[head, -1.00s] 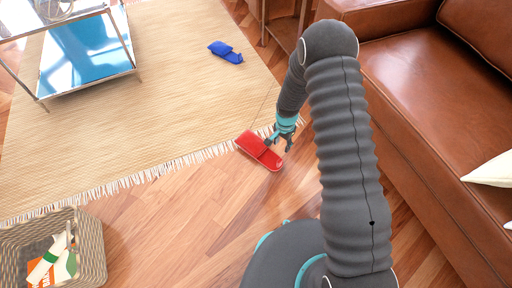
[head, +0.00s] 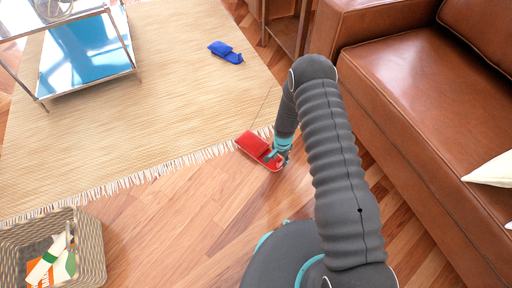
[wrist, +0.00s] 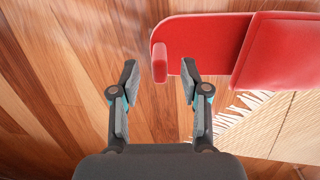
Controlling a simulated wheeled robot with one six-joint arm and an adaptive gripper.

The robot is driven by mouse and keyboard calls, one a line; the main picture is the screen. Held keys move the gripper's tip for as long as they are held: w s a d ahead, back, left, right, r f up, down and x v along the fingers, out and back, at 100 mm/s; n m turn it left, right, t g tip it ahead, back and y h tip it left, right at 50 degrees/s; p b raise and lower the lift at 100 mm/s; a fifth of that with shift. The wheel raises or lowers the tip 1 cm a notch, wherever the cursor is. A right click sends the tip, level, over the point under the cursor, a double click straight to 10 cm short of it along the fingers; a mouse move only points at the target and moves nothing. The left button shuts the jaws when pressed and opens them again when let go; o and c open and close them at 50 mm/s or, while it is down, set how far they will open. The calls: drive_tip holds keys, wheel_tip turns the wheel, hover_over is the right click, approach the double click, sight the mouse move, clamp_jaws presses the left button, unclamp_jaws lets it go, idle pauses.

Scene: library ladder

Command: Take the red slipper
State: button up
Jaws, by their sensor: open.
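The red slipper (head: 256,147) lies on the wood floor at the fringed edge of the rug. In the wrist view the slipper (wrist: 205,45) spans the upper right, its narrow raised end lying just beyond and between my fingertips. My gripper (head: 276,158) is low over that near end in the head view and partly covers it. In the wrist view my gripper (wrist: 158,82) is open, with one finger on each side and bare floor between them. The right fingertip overlaps the slipper's lower edge in the picture; I cannot tell whether they touch.
A brown leather sofa (head: 425,100) stands close on the right, with a small wooden table (head: 288,30) behind. A glass-and-metal table is at upper left. A woven basket (head: 92,245) stands lower left. Floor left of my base is clear.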

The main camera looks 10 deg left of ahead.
drive_tip(key=shift+f, duration=1.5)
clamp_jaws()
